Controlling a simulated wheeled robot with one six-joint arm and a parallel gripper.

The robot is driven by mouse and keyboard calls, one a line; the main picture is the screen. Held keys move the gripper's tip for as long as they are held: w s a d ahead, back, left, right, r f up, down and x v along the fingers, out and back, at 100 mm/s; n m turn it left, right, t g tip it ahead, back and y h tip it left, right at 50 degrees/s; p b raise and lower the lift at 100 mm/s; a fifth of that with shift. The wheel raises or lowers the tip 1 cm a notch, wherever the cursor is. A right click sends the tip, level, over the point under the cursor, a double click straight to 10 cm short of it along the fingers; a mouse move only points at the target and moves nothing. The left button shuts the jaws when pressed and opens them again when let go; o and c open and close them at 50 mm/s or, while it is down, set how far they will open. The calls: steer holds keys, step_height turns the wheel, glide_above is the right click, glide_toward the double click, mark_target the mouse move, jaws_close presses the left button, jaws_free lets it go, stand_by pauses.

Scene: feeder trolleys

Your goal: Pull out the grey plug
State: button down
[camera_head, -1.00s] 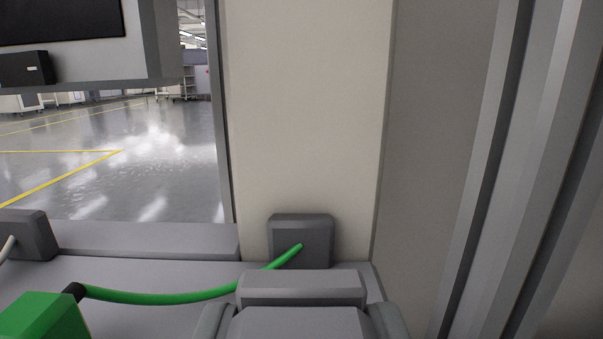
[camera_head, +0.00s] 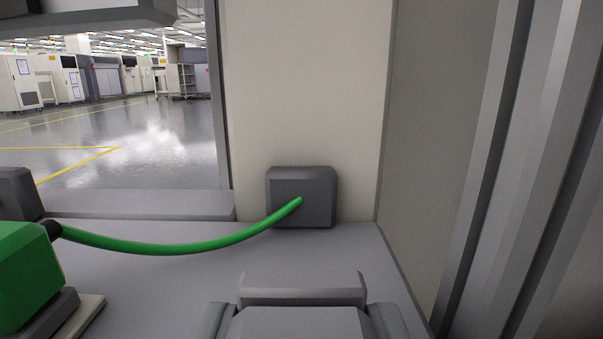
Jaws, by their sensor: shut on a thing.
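My gripper (camera_head: 302,318) shows from behind at the bottom centre, above the grey surface. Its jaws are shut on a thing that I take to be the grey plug. The fingertips and the hold are mostly hidden by the gripper's grey body, so I cannot tell whether the plug sits in a socket or is free.
A dark grey box (camera_head: 315,215) with a green cable (camera_head: 160,247) stands against the beige post (camera_head: 305,80). The cable runs left to a green block (camera_head: 22,270). Another dark box (camera_head: 15,193) is at the left edge. A grey frame rises at right. The surface (camera_head: 180,290) between is clear.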

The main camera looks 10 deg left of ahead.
steer(key=shift+f, duration=0.15)
steer(key=shift+c, duration=1.4)
jaws_free()
steer(key=shift+s, duration=0.1)
steer(key=s+d+r, duration=0.1)
steer(key=s, duration=0.6)
steer(key=shift+s+d+r, duration=0.25)
steer(key=shift+s+d, duration=0.05)
stand_by(0.5)
stand_by(0.4)
steer(key=shift+r, duration=3)
